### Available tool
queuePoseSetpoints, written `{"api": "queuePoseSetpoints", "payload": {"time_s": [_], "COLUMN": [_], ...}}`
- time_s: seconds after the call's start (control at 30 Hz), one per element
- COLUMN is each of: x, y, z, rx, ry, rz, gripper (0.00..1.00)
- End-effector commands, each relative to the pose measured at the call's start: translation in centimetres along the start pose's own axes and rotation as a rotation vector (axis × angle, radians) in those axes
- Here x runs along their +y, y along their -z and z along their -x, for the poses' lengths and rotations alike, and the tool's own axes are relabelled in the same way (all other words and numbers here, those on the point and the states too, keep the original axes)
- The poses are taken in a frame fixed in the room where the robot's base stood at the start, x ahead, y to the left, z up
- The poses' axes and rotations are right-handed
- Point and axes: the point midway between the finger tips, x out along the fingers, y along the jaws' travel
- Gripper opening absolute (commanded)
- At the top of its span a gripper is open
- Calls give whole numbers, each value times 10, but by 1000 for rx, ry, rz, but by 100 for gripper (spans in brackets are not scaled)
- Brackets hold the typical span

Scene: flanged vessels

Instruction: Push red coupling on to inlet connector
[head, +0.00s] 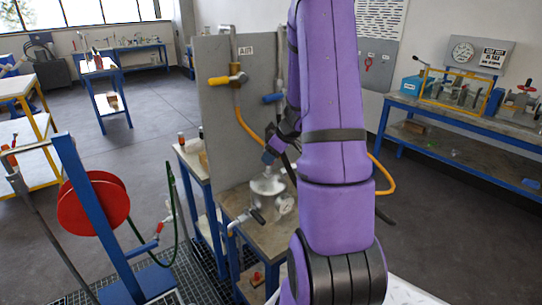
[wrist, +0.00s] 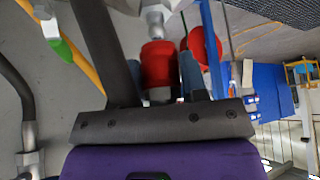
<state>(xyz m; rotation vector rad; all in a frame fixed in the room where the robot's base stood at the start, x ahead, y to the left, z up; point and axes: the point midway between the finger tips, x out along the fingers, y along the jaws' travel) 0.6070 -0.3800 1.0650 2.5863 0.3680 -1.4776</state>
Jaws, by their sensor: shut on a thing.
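The red coupling (wrist: 158,66) is between blue-grey finger pads of my gripper (wrist: 160,80) in the wrist view, and my gripper is shut on it. A silvery metal connector (wrist: 155,16), apparently the inlet connector, stands directly above the coupling in the picture. Its narrow end meets the coupling's upper rim in the picture; I cannot tell how far the coupling is on it. In the head view my gripper (head: 283,140) is dark and partly hidden behind my purple arm, above the metal vessel (head: 268,187) on the bench. The coupling cannot be made out there.
A grey upright panel (head: 222,120) carries a yellow-handled valve (head: 228,79) and a yellow hose (head: 246,127) close to my gripper. A red hose reel (head: 92,204) on a blue stand is at the left. A gauge (head: 284,204) sits at the vessel.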

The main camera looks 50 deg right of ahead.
Motion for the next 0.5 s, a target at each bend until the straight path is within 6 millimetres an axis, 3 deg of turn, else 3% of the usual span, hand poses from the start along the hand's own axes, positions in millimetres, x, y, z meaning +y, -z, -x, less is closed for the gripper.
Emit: {"api": "queuePoseSetpoints", "payload": {"time_s": [0.5], "x": [0], "y": [-6], "z": [-11], "rx": [0], "ry": [0], "rz": [-2], "gripper": [0]}}
